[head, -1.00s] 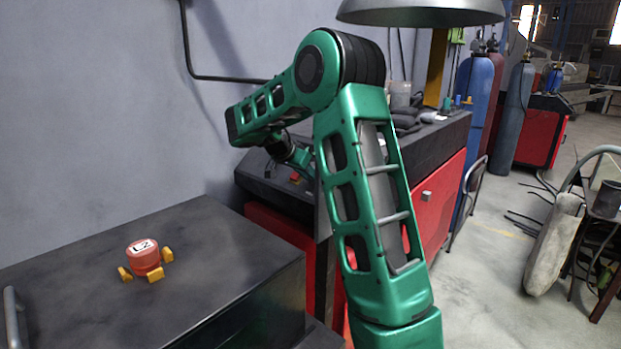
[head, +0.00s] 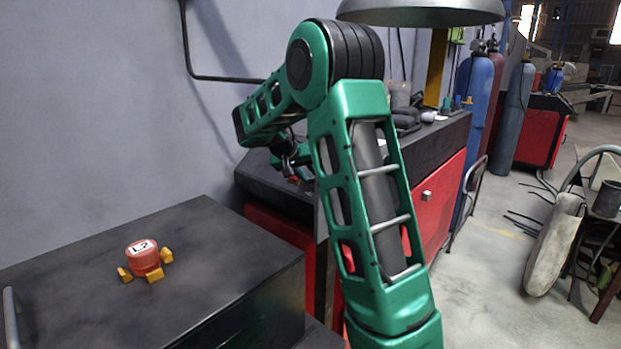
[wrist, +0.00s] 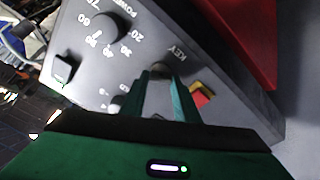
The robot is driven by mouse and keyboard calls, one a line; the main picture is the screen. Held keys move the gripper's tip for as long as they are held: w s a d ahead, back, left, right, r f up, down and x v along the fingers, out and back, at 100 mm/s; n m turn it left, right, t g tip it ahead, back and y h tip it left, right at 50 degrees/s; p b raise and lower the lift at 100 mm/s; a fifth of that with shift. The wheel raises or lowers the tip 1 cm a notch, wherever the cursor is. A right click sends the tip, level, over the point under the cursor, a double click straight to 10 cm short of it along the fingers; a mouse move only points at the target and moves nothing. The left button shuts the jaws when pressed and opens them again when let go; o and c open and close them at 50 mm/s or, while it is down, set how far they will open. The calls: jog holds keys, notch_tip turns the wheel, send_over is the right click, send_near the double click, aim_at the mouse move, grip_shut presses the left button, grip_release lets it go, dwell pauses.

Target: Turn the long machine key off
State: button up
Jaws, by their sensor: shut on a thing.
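In the wrist view, a grey control panel (wrist: 225,62) shows a KEY label. In the head view, the gripper end is small and partly hidden by my arm, low over the dark machine top (head: 262,183).
The panel has a dark POWER dial (wrist: 102,33), a black square switch (wrist: 63,68) and a red and yellow part (wrist: 202,95) close to the right finger. A red round device (head: 143,257) marked L2 sits on the near dark cabinet (head: 215,235). A lamp (head: 420,12) hangs above.

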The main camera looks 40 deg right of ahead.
jog(key=n, duration=0.4)
jog(key=a+n, duration=0.1)
jog(key=n, duration=0.1)
jog(key=shift+w+f+y, duration=0.1)
jog(key=shift+w+y, duration=0.15)
jog(key=shift+y, duration=0.05)
jog(key=n, duration=0.5)
jog(key=shift+n+y, duration=0.4)
jog(key=o, duration=0.9)
jog(key=shift+c, duration=0.2)
jog(key=shift+o, duration=0.9)
jog(key=shift+s+d, duration=0.1)
jog(key=shift+d, duration=0.1)
jog(key=shift+t, duration=0.3)
